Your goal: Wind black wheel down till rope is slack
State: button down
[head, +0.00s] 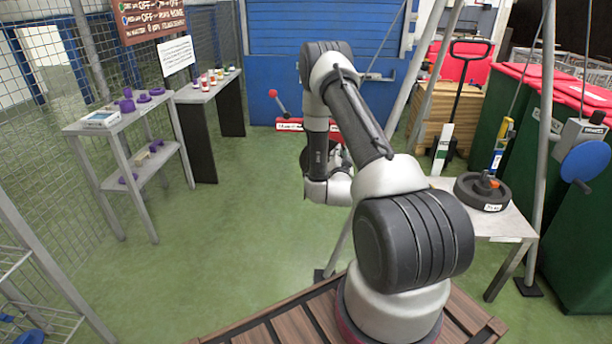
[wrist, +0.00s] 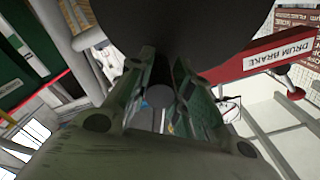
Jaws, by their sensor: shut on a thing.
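In the wrist view a large dark round shape, seemingly the black wheel (wrist: 185,22), fills the top centre. My gripper (wrist: 160,97) is below it, with its fingers closed around a small grey round piece, seemingly the wheel's handle. In the head view my own arm hides most of this spot. Only a dark edge shows behind my wrist, and my fingertips are hidden. A red box labelled DRUM BRAKE (wrist: 262,60) is beside the wheel in the wrist view. I cannot make out the wheel's rope or whether it is slack.
A red-knobbed lever (head: 278,103) rises by the red box. A blue wheel (head: 585,162) is on a post at right. A black disc (head: 482,192) lies on a grey table (head: 510,228). Shelves (head: 95,130) stand left. The green floor (head: 235,235) left of my arm is clear.

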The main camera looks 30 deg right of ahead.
jog(key=c, duration=1)
grip_release()
jog(key=shift+a, duration=0.1)
jog(key=shift+c, duration=0.2)
jog(key=v, duration=0.8)
